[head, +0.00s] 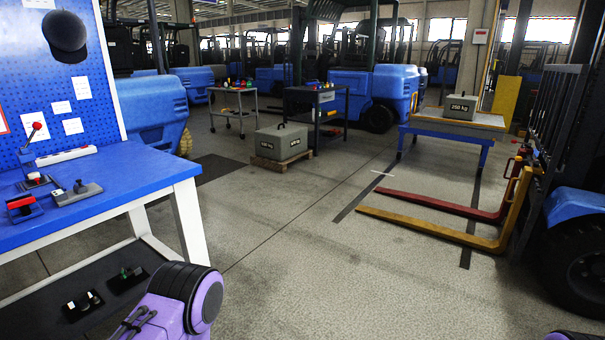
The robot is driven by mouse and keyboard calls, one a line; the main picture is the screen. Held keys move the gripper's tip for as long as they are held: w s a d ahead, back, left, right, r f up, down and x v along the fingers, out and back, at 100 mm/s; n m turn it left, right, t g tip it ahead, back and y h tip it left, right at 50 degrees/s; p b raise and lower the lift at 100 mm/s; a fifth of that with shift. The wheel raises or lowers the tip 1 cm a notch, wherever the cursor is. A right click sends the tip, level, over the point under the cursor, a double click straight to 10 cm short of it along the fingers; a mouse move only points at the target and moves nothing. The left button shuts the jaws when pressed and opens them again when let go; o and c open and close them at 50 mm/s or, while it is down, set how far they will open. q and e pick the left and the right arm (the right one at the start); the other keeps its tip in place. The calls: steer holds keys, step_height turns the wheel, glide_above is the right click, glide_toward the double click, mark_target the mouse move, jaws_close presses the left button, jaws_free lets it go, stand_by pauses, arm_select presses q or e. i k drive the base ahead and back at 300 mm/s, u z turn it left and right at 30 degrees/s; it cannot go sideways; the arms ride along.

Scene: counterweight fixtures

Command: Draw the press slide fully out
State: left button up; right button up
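The blue workbench (120,185) at the left carries several small fixtures. One is a lever with a red knob (36,127) on a dark base. A red and black block fixture (22,206) sits near the left edge. A grey flat fixture with a dark knob (77,192) lies to its right. I cannot tell for sure which of these is the press slide, or how far any slide is drawn out. A purple arm part of mine shows at the lower left, below the bench; neither gripper is in view.
A blue pegboard (85,105) with a dark cap (65,36) stands behind the bench. A grey weight (281,142) sits on a pallet. Red and yellow forks (430,229) stick out low at the right. A blue table (440,133) bears a 250 kg weight (459,107). The middle floor is clear.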

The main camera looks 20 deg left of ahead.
mark_target(43, 180)
steer(key=u, duration=0.3)
steer(key=i, duration=0.95)
steer(key=u, duration=1.35)
steer(key=i, duration=0.75)
steer(key=u, duration=0.85)
